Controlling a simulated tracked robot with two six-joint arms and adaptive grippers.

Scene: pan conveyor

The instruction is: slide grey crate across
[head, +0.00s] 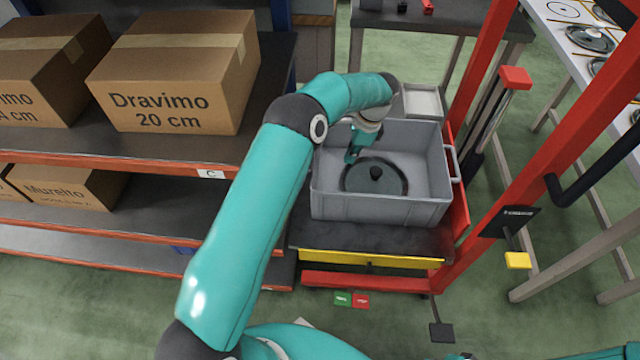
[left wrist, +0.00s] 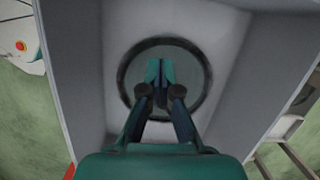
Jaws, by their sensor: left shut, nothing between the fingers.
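The grey crate (head: 375,208) stands on a dark platform with a yellow front edge, right of the shelves. A round lid or pan with a dark rim and black knob (head: 376,174) lies flat inside it. My left arm reaches over the crate's left side. My left gripper (head: 351,157) points down inside the crate, near its left wall, shut and empty. In the left wrist view, the shut fingertips (left wrist: 160,66) overlap the round piece; I cannot tell whether they touch anything. The crate's inner wall (left wrist: 84,80) also shows there. My right gripper is out of view.
Shelves at left hold cardboard boxes (head: 178,75), one marked "Dravimo 20 cm". The red frame post (head: 478,200) rises close to the crate's right side. A dark table (head: 440,22) stands behind. A light conveyor with lids (head: 590,39) runs at the upper right.

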